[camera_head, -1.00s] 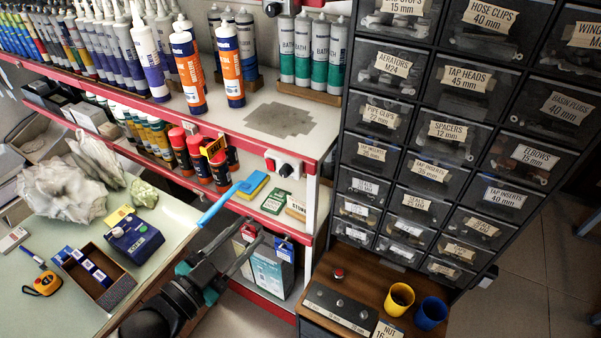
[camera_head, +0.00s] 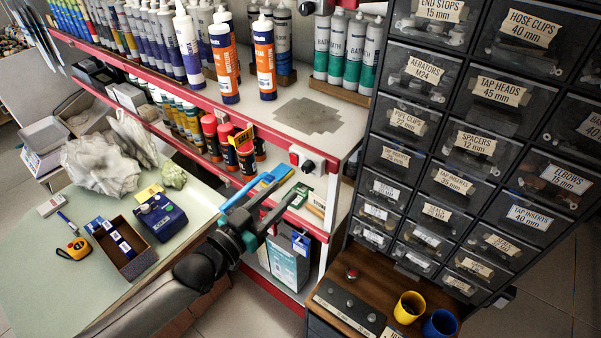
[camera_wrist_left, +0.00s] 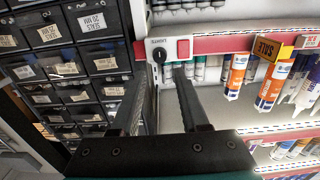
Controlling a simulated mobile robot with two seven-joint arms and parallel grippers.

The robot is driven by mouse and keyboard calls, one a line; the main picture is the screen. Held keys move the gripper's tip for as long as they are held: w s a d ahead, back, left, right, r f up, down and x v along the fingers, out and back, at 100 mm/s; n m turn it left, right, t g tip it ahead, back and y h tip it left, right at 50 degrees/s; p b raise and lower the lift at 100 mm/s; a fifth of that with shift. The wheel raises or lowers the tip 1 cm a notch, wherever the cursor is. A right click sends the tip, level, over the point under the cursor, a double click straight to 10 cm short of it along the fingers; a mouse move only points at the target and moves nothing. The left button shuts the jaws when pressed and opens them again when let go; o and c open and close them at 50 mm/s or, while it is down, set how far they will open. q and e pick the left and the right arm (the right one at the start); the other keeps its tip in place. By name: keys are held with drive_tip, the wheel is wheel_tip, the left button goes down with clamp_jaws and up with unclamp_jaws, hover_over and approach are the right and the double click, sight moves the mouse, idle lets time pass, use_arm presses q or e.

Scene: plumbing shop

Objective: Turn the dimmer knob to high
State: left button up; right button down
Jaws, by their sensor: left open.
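The dimmer knob (camera_head: 308,165) is a small black knob on a white switch plate, beside a red switch (camera_head: 293,157), on the shelf's front edge. In the left wrist view the knob (camera_wrist_left: 158,54) shows with a pale pointer mark, left of the red switch (camera_wrist_left: 184,48) and under a "LIGHTS" label. My left gripper (camera_head: 294,184) is open and empty, its fingertips just below and in front of the plate. In the wrist view the knob appears just beyond the gap between the fingertips (camera_wrist_left: 159,76); I cannot tell whether they touch. My right gripper is not in view.
Sealant tubes (camera_head: 222,62) and spray cans (camera_head: 228,148) stand on the red-edged shelves. Labelled drawers (camera_head: 430,145) rise close on the right. A wooden-topped cabinet (camera_head: 375,290) with yellow and blue cups stands below. A bench (camera_head: 60,290) lies at left.

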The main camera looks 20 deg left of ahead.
sight(305, 170)
use_arm(q)
drive_tip(key=shift+x, duration=3.95)
drive_tip(key=shift+c, duration=0.2)
clamp_jaws()
